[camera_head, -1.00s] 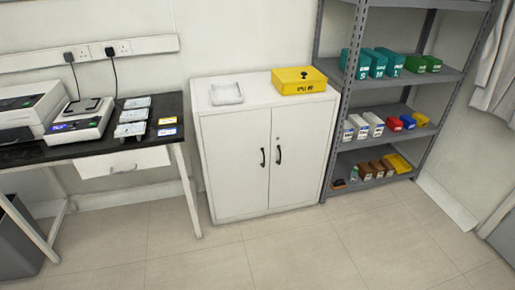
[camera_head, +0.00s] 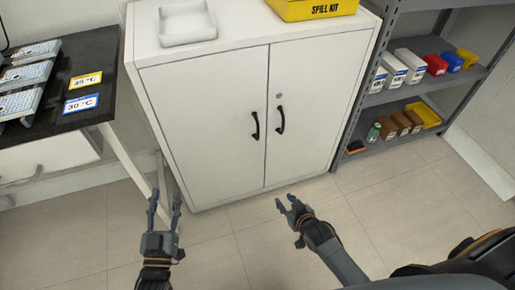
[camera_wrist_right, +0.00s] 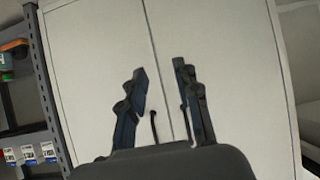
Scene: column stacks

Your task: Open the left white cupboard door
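The white cupboard (camera_head: 165,62) stands closed in the middle of the head view. Its left door (camera_head: 200,130) has a black handle (camera_head: 255,126) near the centre seam. The right door (camera_head: 315,100) has a matching handle (camera_head: 280,120). My left gripper (camera_head: 165,199) is open and empty, low in front of the cupboard's left side. My right gripper (camera_head: 285,201) is open and empty, below and in front of the handles, touching neither. In the right wrist view, which looks upside down, its open fingers (camera_wrist_right: 160,70) face the doors, with parts of both handles behind them.
A white tray (camera_head: 187,22) and a yellow spill kit box (camera_head: 312,8) sit on the cupboard. A black-topped bench (camera_head: 85,65) stands at left, a grey shelf rack (camera_head: 425,98) close at right. The tiled floor (camera_head: 225,262) before the cupboard is clear.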

